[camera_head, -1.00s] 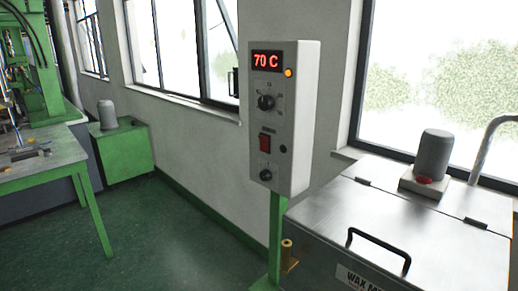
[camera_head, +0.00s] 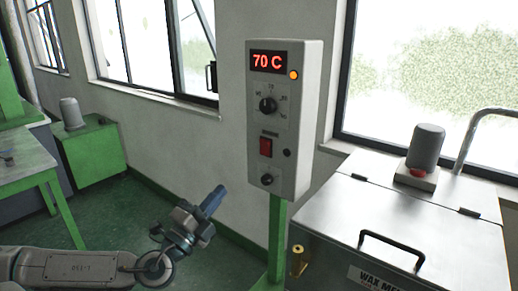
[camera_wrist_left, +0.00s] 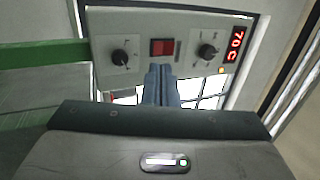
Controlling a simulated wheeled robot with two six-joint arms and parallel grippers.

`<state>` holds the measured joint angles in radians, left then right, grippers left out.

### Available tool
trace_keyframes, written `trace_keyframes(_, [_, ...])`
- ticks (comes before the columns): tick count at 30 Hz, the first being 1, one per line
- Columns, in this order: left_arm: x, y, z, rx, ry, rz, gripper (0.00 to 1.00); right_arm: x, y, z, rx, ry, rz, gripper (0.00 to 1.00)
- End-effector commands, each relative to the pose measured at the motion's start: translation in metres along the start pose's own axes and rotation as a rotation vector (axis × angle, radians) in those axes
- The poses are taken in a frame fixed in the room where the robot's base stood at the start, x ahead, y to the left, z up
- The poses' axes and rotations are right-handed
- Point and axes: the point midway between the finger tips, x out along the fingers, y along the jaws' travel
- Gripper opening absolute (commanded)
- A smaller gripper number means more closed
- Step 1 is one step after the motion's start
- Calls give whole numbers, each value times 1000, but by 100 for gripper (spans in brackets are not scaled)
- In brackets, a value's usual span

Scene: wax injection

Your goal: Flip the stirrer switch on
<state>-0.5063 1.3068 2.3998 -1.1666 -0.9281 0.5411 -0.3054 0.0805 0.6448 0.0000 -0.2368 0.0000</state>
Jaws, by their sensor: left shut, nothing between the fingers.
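A grey control box (camera_head: 310,120) stands on a green post. Its display (camera_head: 268,62) reads 70 C, with an orange lamp (camera_head: 293,75) lit beside it. Below are a dial (camera_head: 268,105), a red rocker switch (camera_head: 266,147) and a lower knob (camera_head: 267,179). My left gripper (camera_head: 216,195) is shut and empty, below and left of the box, apart from it. In the left wrist view the shut fingers (camera_wrist_left: 161,72) point at the box face, in line with the red switch (camera_wrist_left: 162,47). The switch's tilt is too small to tell. My right gripper is out of view.
A metal wax tank (camera_head: 430,220) with a black handle (camera_head: 392,247) stands right of the post (camera_head: 277,240). A grey motor (camera_head: 425,147) with a red button sits on its lid. A green table (camera_head: 25,165) is at the left. Floor between is clear.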

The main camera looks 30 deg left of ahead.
Motion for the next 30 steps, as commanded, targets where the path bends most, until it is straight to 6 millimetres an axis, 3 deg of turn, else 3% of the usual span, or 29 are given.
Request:
trace_keyframes(4, [-2,-18,-17,-8,43,-30,0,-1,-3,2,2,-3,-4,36])
trace_keyframes(17, [-1,-18,-17,-9,43,-33,0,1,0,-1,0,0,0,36])
trace_keyframes(30, [27,-20,-17,-11,37,-35,0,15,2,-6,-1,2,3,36])
